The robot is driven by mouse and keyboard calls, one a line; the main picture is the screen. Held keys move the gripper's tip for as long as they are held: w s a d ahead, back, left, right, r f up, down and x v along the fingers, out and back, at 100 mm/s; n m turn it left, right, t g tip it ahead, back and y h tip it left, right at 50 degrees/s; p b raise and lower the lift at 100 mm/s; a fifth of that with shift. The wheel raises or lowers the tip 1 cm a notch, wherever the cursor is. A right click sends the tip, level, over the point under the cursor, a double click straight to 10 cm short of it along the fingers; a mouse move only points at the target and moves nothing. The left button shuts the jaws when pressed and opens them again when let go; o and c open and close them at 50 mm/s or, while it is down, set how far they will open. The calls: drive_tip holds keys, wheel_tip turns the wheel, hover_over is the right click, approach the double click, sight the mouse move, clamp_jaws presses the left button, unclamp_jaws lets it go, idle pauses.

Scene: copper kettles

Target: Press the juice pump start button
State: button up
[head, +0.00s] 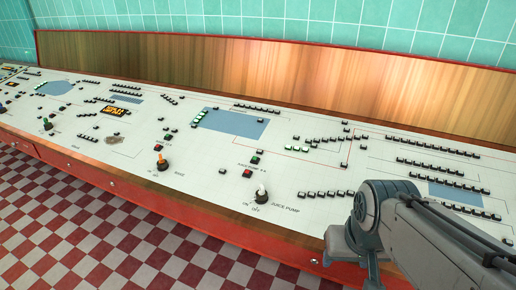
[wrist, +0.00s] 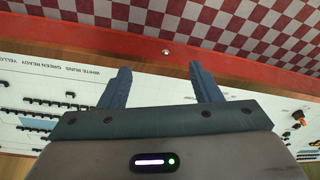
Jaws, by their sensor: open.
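The pale control panel (head: 215,165) runs along the wall. A white-topped knob (head: 262,194) labelled "JUICE PUMP", with ON and OFF marks, sits near its front edge. Up and left of it are a green button (head: 255,160) and a red button (head: 247,173), with a small label between them that I cannot read surely. My gripper (wrist: 158,68) is open and empty in the wrist view, its two dark fingers apart over the panel's front edge. In the head view my arm is at the lower right, right of the knob; the fingertips cannot be made out there.
An orange knob (head: 161,162) and a green knob (head: 47,124) stand farther left on the panel. Blue screens (head: 235,123) and rows of black buttons cover it. A wooden backboard (head: 260,80) rises behind. The checkered floor (head: 110,235) in front is clear.

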clamp_jaws()
idle(1.5)
